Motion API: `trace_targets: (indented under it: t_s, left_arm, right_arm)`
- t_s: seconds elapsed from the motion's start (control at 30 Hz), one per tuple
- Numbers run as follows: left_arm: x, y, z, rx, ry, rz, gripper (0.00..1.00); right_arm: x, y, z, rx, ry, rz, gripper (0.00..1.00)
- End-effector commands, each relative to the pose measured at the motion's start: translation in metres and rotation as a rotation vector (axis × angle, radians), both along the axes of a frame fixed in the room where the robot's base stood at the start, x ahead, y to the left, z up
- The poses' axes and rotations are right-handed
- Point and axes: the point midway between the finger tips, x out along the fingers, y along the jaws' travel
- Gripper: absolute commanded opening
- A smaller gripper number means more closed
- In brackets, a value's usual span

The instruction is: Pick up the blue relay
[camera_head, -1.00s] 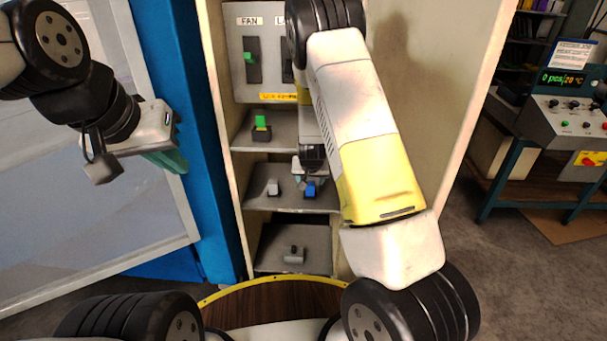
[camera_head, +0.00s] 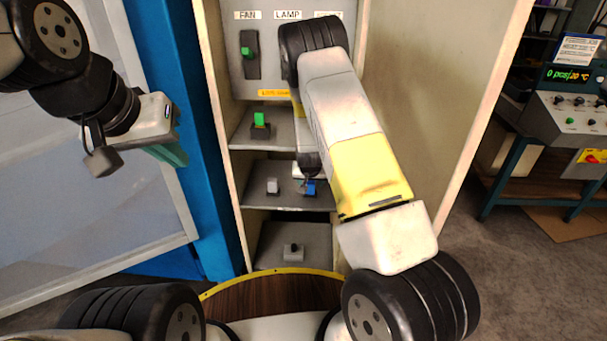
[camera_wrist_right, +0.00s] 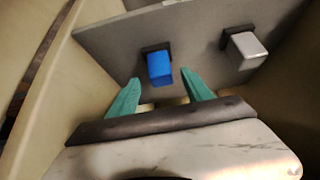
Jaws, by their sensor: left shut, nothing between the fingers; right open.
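The blue relay (camera_head: 310,188) stands on the middle shelf of the cabinet, partly hidden by my right arm in the head view. In the right wrist view the blue relay (camera_wrist_right: 159,67) sits in a dark socket. My right gripper (camera_wrist_right: 161,89) is open, its teal fingertips on either side just short of the blue relay, with nothing held. In the head view the right fingers are mostly hidden by the arm. My left gripper (camera_head: 168,154) is shut and empty, out to the left of the cabinet.
A grey relay (camera_head: 272,186) stands left of the blue one; it also shows in the wrist view (camera_wrist_right: 245,48). The FAN and LAMP panel (camera_head: 265,40) is above. Cabinet walls bound both sides.

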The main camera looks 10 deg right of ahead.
Motion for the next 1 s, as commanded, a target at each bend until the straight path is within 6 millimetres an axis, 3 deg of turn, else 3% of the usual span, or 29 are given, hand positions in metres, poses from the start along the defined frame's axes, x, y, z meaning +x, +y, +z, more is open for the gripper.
trace_targets:
  t_s: [0.23,0.53,0.83,1.0]
  left_arm:
    - [0.000,0.000,0.000,0.000,0.000,0.000,0.00]
    - [0.000,0.000,0.000,0.000,0.000,0.000,0.00]
    - [0.000,0.000,0.000,0.000,0.000,0.000,0.00]
    - [0.000,0.000,0.000,0.000,0.000,0.000,0.00]
  right_arm:
    - [0.017,-0.002,-0.032,0.000,0.001,-0.001,0.58]
    - [0.020,-0.002,-0.036,0.001,0.001,-0.001,0.58]
    - [0.020,-0.002,-0.035,0.000,0.001,0.000,0.01]
    - [0.020,-0.002,-0.035,0.000,0.000,0.000,0.00]
